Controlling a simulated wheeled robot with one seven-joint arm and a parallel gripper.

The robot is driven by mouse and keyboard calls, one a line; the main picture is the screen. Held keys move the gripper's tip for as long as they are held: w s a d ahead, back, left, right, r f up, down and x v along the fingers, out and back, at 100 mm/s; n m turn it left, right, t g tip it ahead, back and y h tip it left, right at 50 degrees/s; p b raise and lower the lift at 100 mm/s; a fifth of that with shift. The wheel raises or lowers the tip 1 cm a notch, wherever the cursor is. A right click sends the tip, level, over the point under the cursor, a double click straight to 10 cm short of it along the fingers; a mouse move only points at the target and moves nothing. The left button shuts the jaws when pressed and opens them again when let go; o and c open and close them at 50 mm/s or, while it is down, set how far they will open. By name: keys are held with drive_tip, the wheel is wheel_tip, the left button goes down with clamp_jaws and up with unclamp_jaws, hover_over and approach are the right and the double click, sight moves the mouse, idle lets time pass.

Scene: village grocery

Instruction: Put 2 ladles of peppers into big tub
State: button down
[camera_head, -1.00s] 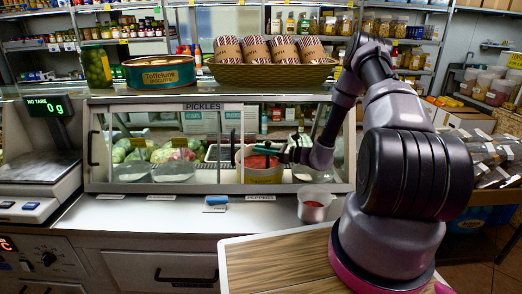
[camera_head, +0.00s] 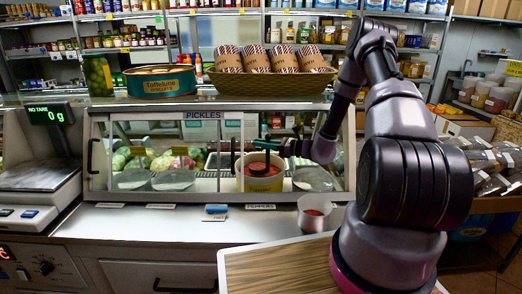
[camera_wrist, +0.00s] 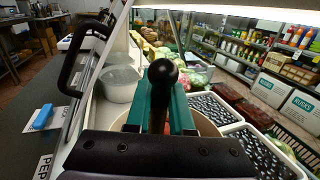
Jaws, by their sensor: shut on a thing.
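My gripper (camera_head: 268,145) is inside the display case, above the round container of red peppers (camera_head: 262,184). In the wrist view its two green fingers (camera_wrist: 160,115) are shut on the black, round-ended ladle handle (camera_wrist: 162,75). The handle's lower part and the ladle's bowl are hidden, so I cannot tell whether the bowl holds peppers. The container's pale rim also shows behind the fingers in the wrist view (camera_wrist: 207,122). A tub (camera_head: 312,223) with some red peppers inside stands on the counter, in front of the case and right of the peppers label.
The case's frame and glass (camera_head: 205,116) surround my reach. Lidded bowls (camera_head: 174,181) stand left of the peppers, and trays of dark olives (camera_wrist: 255,150) lie beside them. A blue-handled item (camera_head: 216,209) lies on the counter. A scale (camera_head: 42,165) stands far left.

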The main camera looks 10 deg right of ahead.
drive_tip(key=shift+r, duration=2.6)
drive_tip(key=s+a+r, duration=0.1)
drive_tip(key=s, duration=0.6)
drive_tip(key=s+a+r, duration=0.2)
drive_tip(key=s, duration=0.5)
drive_tip(key=shift+s, duration=0.35)
drive_tip(key=shift+d, duration=0.1)
